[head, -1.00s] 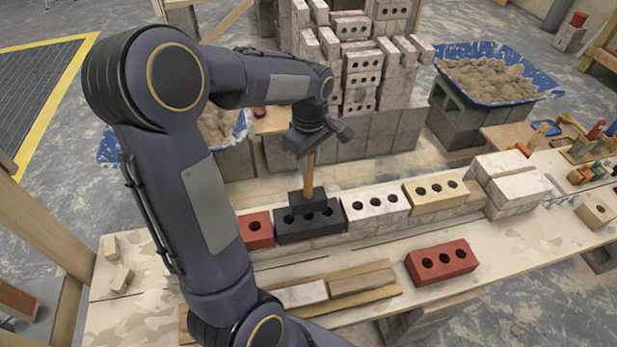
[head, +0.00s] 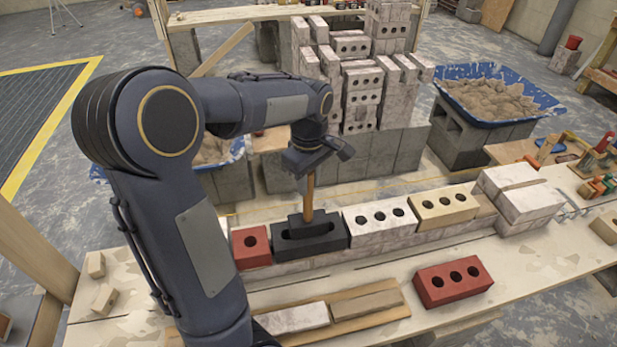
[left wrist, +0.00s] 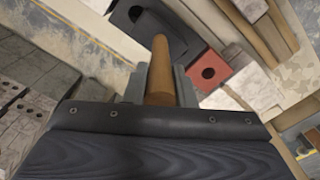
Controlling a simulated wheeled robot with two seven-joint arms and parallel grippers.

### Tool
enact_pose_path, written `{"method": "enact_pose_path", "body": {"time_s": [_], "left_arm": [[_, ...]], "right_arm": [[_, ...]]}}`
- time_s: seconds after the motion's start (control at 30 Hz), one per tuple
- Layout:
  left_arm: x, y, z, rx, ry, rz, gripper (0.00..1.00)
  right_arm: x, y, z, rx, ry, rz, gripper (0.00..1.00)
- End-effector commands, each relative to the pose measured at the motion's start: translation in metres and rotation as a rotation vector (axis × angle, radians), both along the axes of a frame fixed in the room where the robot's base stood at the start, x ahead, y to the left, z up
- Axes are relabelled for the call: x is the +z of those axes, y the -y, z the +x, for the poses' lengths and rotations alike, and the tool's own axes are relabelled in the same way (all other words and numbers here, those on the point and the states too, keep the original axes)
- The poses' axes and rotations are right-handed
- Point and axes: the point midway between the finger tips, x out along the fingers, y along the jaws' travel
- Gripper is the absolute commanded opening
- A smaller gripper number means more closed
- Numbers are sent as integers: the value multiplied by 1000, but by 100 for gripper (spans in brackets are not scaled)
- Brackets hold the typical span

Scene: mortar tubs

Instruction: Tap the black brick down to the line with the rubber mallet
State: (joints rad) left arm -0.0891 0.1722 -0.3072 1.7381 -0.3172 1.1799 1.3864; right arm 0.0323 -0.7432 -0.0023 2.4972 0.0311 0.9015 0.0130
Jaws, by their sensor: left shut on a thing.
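The black brick (head: 325,246) sits in the row on the bench, between a red brick (head: 250,247) and a white brick (head: 379,217). The rubber mallet (head: 309,205) stands upright over it, wooden handle up and black head down. The head covers part of the brick's top and appears to rest on it; dark on dark hides the exact contact. My left gripper (head: 310,168) is shut on the mallet's handle, which also shows between the fingers in the left wrist view (left wrist: 160,75). I cannot make out the line clearly. My right gripper is not in view.
A tan brick (head: 444,207) and stacked pale blocks (head: 518,200) continue the row rightward. A loose red brick (head: 453,282) lies in front, right of a board with pale bricks (head: 293,319). A tall brick stack and a blue mortar tub (head: 545,93) stand behind.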

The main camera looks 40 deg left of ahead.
Motion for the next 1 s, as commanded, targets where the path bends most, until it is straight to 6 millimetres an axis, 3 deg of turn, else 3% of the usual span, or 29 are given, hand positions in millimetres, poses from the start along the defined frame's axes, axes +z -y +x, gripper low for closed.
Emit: {"method": "enact_pose_path", "body": {"time_s": [0.2,0.57,1.0], "left_arm": [[42,0,0,0,2,0,0],[43,0,0,0,1,0,0],[93,0,0,0,1,0,0]], "right_arm": [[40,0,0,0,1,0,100],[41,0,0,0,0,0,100],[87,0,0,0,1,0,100]]}}
